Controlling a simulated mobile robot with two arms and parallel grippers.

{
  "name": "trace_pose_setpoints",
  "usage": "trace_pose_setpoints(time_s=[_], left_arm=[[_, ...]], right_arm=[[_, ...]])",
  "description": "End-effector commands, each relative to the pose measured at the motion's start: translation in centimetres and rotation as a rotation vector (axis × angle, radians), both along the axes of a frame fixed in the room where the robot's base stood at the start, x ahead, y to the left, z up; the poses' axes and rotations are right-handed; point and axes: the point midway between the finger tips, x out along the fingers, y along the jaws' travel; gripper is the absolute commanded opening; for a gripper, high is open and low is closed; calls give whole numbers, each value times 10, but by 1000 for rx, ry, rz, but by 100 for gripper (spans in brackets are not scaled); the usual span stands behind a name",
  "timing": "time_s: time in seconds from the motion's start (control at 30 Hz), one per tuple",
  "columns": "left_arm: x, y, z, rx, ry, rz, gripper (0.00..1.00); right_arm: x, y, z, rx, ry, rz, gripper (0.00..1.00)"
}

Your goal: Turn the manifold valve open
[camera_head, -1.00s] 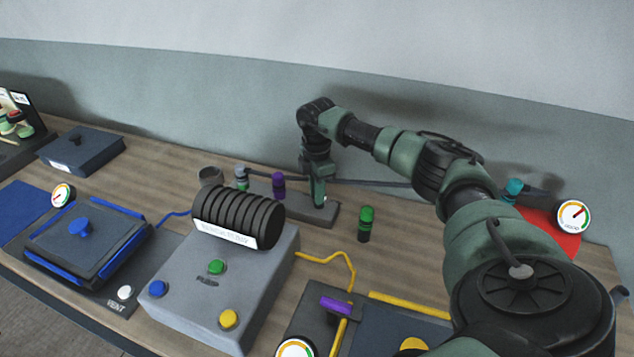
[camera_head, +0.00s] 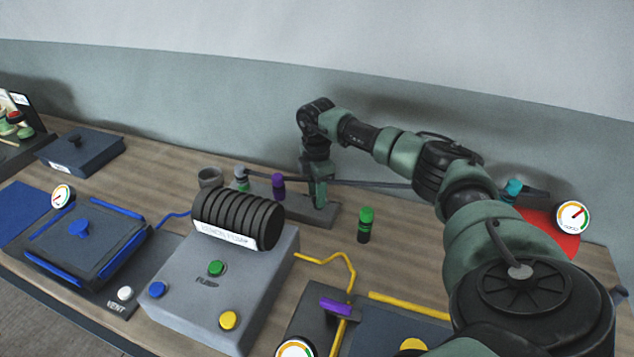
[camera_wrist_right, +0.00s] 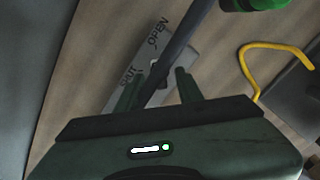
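The manifold valve plate (camera_head: 327,214) is a grey strip lying near the back of the table. In the right wrist view the plate (camera_wrist_right: 188,66) carries the words OPEN and SHUT. A long dark grey bar (camera_wrist_right: 183,38) runs over it, also seen in the head view (camera_head: 375,184). My right gripper (camera_wrist_right: 158,88) points down over the plate, its two fingers apart on either side of the bar, with gaps visible. The gripper (camera_head: 319,198) is small and partly blended with the wrist in the head view. The bar's near end is hidden by the gripper body. My left gripper is out of view.
A purple-capped bottle (camera_head: 278,186), a grey-capped one (camera_head: 241,179) and a green-capped one (camera_head: 366,225) stand close by. A grey pump box (camera_head: 190,290) with a ribbed black cylinder (camera_head: 235,217) is in front. A yellow hose (camera_head: 350,272) lies at right.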

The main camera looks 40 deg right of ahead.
Motion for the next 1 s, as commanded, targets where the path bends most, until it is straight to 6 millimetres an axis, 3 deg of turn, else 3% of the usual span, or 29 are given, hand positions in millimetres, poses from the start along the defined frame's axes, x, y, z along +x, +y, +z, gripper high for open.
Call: trace_pose_setpoints(time_s=[0.5,1.0], left_arm=[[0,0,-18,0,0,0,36],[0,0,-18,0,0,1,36]], right_arm=[[1,-1,70,0,-4,-2,36],[0,-1,78,0,-1,-2,36]])
